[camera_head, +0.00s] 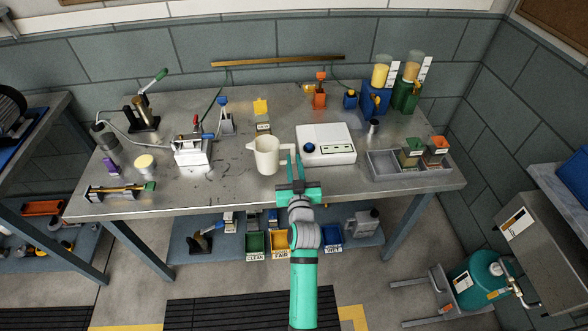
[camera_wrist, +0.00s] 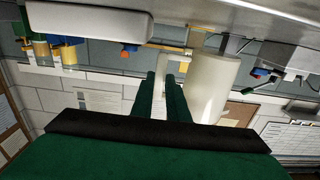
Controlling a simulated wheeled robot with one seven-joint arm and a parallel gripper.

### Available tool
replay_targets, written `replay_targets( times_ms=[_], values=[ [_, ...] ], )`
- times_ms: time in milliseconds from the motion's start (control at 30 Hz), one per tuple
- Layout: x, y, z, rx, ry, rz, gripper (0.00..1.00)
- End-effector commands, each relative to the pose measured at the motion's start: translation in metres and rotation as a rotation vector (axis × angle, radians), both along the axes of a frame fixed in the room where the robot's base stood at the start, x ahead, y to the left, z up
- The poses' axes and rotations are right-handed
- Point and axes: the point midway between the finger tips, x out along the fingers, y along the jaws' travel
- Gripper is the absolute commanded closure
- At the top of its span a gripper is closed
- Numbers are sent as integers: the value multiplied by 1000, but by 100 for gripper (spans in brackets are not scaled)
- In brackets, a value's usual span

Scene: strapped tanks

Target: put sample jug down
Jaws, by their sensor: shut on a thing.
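The sample jug (camera_head: 266,158) is a cream-white jug with a spout on its left and a handle on its right. It is upright over the front middle of the steel bench (camera_head: 235,192), just left of the white scale-like box (camera_head: 340,157). My gripper (camera_head: 293,160) reaches in from the front and is shut on the jug's handle. The wrist view, which is upside down, shows the jug (camera_wrist: 214,88) beside my gripper (camera_wrist: 165,82). Its base is close to the bench top; I cannot tell whether it touches.
A white device (camera_head: 191,153) stands to the left. A grey divided tray (camera_head: 382,163) with small containers is at right. Blue and green dispensers (camera_head: 375,99) stand at the back right. A small labelled block (camera_head: 263,128) is behind the jug. Bench space left of the jug is clear.

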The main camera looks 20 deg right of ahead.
Motion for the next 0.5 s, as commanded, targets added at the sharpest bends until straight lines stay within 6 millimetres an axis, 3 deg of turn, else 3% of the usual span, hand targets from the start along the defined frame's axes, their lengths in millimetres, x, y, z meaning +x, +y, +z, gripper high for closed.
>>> replay_targets(
  times_ms=[167,400,500],
  values=[
    [6,-3,-7,0,-2,-2,100],
    [7,-3,-37,1,-1,-1,100],
    [7,-3,-38,1,-4,-1,100]
  ],
)
